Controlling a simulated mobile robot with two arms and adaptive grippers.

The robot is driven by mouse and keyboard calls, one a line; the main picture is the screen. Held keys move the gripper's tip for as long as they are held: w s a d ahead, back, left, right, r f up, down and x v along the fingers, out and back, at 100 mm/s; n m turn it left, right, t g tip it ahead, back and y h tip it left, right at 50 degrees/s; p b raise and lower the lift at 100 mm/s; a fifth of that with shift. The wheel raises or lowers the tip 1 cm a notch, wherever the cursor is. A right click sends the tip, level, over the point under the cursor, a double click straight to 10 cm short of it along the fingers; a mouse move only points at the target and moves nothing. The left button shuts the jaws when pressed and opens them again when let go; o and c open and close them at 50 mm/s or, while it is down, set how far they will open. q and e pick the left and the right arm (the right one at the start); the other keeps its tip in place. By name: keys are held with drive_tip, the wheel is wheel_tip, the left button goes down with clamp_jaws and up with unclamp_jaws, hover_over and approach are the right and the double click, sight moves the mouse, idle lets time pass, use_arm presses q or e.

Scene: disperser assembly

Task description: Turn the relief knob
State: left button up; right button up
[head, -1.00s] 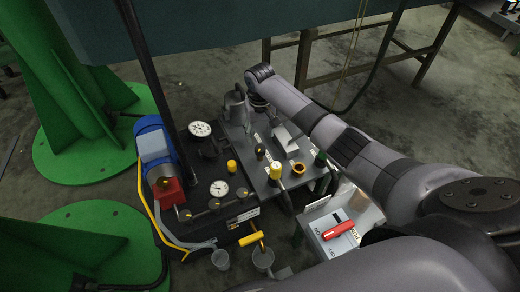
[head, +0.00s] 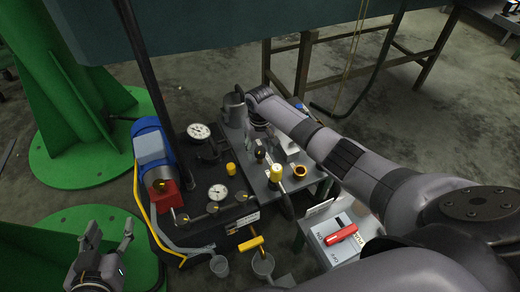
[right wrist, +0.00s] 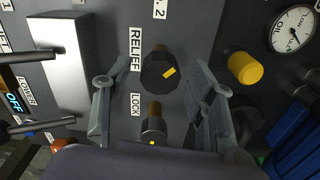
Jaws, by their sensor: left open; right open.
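The relief knob (right wrist: 158,70) is black with a yellow mark, beside the RELIEF label in the right wrist view. A similar black LOCK knob (right wrist: 153,132) stands below it in the picture. My right gripper (right wrist: 153,88) is open, with its fingers apart on either side of the space around these knobs. It looks empty, and I cannot tell if a finger touches a knob. In the head view, the right wrist hangs over the back of the grey panel (head: 290,184). My left gripper (head: 111,236) is open and empty at the lower left, away from the panel.
A yellow knob (right wrist: 245,68) and an oil gauge (right wrist: 293,29) lie right of the right gripper. A metal block (right wrist: 62,65) and dark levers are left. In the head view, a red-handled switch box (head: 343,240) and blue motor (head: 153,145) flank the panel.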

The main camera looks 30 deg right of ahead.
drive_tip(key=shift+c, duration=0.4)
drive_tip(key=c, duration=1.1)
drive_tip(key=shift+o, duration=0.2)
drive_tip(key=shift+r+n+p, duration=0.15)
drive_tip(key=shift+n+p, duration=0.65)
drive_tip(key=shift+p, duration=0.1)
use_arm(q)
drive_tip(key=s+a+f+g+y, duration=0.1)
drive_tip(key=s+a+f+g, duration=0.1)
drive_tip(key=s+f+g, duration=0.2)
drive_tip(key=s+a+f+g+y+p, duration=0.1)
drive_tip(key=s+f+g, duration=0.3)
drive_tip(key=s, duration=0.4)
drive_tip(key=shift+s+a+f+g, duration=0.2)
drive_tip(key=shift+s+a+g, duration=0.15)
drive_tip(key=shift+a, duration=0.45)
use_arm(e)
drive_tip(key=n, duration=0.3)
